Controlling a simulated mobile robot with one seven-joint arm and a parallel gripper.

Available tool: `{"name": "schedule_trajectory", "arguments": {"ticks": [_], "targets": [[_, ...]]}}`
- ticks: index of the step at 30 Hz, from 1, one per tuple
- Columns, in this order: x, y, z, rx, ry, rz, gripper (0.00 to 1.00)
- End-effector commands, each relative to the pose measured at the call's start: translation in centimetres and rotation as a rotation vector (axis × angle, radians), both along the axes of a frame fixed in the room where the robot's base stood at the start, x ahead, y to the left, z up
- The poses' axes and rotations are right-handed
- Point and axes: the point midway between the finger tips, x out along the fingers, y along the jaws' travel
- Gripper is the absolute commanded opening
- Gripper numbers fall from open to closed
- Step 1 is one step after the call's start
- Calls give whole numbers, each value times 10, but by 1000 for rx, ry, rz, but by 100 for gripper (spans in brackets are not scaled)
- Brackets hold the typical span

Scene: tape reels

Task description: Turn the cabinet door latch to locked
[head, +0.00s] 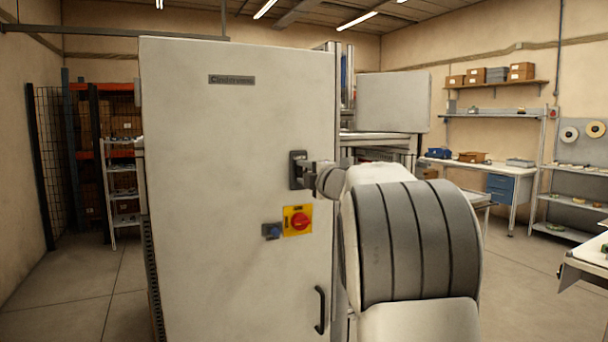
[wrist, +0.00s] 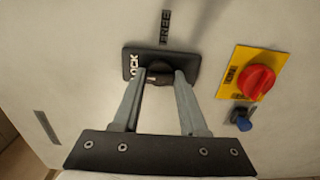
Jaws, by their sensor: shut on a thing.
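The grey cabinet door (head: 230,200) fills the middle of the head view. Its latch is a dark plate (head: 294,158) near the door's right side. A dark latch knob (wrist: 158,75) sits low on the plate, between my fingers. My gripper (wrist: 163,82) is shut on this knob; it also shows at the latch in the head view (head: 306,174). The fingers partly hide the plate, and the knob's exact pointing is hard to tell.
A yellow plate with a red rotary switch (head: 299,220) is just below the latch, with a small blue part (head: 272,231) beside it. A black door handle (head: 320,310) is lower down. A workbench (head: 460,168) and shelves stand at the right. Floor at left is clear.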

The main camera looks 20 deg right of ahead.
Motion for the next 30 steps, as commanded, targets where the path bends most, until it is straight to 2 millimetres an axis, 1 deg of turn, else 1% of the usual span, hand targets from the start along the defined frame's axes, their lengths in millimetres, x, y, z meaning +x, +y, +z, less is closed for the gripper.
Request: {"name": "schedule_trajectory", "arguments": {"ticks": [3,4,6,8,9,17,20,23,26,30], "targets": [[0,0,0,0,1,-1,0],[0,0,0,0,1,-1,44],[0,0,0,1,1,-1,57],[0,0,0,1,1,-1,67],[0,0,0,1,0,-1,71],[0,0,0,1,0,0,71],[-4,0,1,1,-1,-1,71],[-13,-1,0,1,-1,-1,71],[-29,-1,0,2,-2,-1,71],[-57,-2,1,2,-2,-1,71]]}}
